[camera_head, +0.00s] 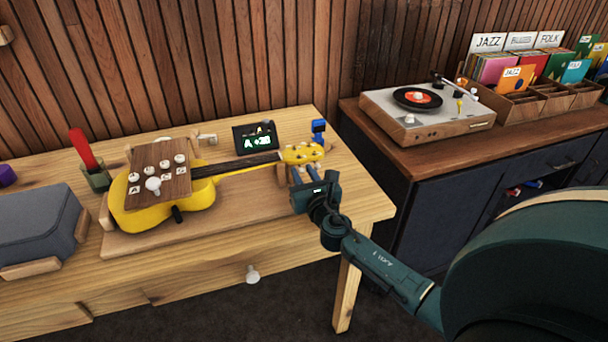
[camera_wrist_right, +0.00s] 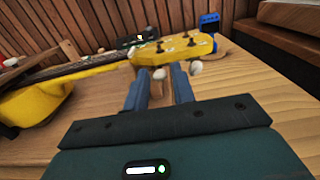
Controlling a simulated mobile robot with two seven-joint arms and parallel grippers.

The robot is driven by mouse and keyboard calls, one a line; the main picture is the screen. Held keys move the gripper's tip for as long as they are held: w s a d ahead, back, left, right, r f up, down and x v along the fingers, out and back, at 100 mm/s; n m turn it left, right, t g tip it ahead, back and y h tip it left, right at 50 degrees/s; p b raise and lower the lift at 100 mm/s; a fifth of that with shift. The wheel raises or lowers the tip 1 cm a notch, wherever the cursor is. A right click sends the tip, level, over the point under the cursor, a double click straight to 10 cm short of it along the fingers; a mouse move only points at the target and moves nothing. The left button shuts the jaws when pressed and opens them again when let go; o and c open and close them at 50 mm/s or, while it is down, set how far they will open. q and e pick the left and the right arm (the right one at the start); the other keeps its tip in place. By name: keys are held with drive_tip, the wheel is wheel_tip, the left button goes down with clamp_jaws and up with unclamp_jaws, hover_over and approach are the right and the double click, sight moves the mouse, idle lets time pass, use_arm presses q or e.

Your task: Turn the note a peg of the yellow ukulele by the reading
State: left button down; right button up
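The yellow ukulele (camera_head: 190,205) lies on a wooden board (camera_head: 130,245) on the workbench, its headstock (camera_head: 302,153) pointing right. The headstock also shows in the right wrist view (camera_wrist_right: 175,48), with pale peg knobs along its near edge. A tuner display (camera_head: 256,138) behind the neck reads "A" with a plus number, its digits blurred. My right gripper (camera_head: 300,175) is at the near side of the headstock. In the wrist view its blue fingers (camera_wrist_right: 160,80) are apart, with one pale peg knob (camera_wrist_right: 160,73) between the tips; contact is unclear. My left gripper is not in view.
A wooden block with lettered knobs (camera_head: 153,184) covers part of the ukulele body. A blue clip-like object (camera_head: 319,130) stands behind the headstock. A grey case (camera_head: 40,225) and a red-handled tool (camera_head: 82,150) are at left. A turntable (camera_head: 425,108) sits on the right cabinet.

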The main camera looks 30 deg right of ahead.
drive_tip(key=shift+c, duration=0.4)
clamp_jaws()
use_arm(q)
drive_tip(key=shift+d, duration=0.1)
use_arm(e)
drive_tip(key=shift+m+b, duration=0.4)
drive_tip(key=shift+m, duration=0.7)
drive_tip(key=m+b, duration=0.1)
drive_tip(key=m, duration=0.6)
drive_tip(key=shift+a, duration=0.1)
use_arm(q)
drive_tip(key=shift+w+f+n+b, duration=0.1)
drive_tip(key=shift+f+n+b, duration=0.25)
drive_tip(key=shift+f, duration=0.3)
use_arm(e)
drive_tip(key=shift+m, duration=1.2)
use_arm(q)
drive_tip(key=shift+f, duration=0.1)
